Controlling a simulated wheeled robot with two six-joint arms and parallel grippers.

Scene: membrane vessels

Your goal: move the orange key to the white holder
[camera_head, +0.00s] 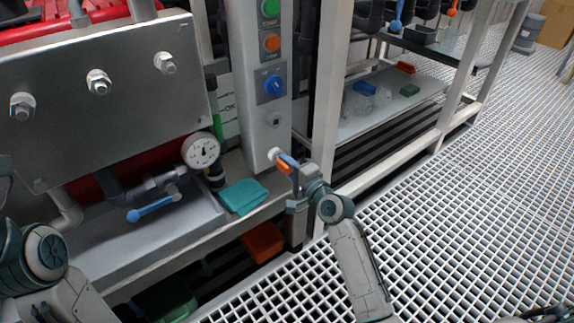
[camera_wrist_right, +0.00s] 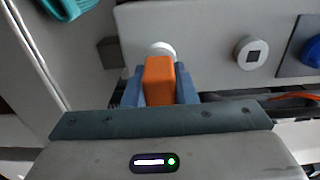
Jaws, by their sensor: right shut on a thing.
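The orange key (camera_head: 284,168) is held in my right gripper (camera_head: 288,163), at the lower part of the grey control post. In the right wrist view the orange key (camera_wrist_right: 160,82) stands between the two blue-grey fingers of the right gripper (camera_wrist_right: 160,94), which are shut on it. The white holder (camera_head: 273,153) is a small round piece on the post, right by the fingertips. In the wrist view the white holder (camera_wrist_right: 161,48) shows just beyond the key, partly hidden by it. I cannot tell whether they touch. My left gripper is out of view; only part of that arm shows.
The post carries a green button (camera_head: 270,7), an orange button (camera_head: 271,43), a blue switch (camera_head: 273,86) and a small square-centred fitting (camera_head: 274,119). A teal cloth (camera_head: 243,196) lies on the ledge left of the right gripper. A pressure gauge (camera_head: 201,151) stands further left.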

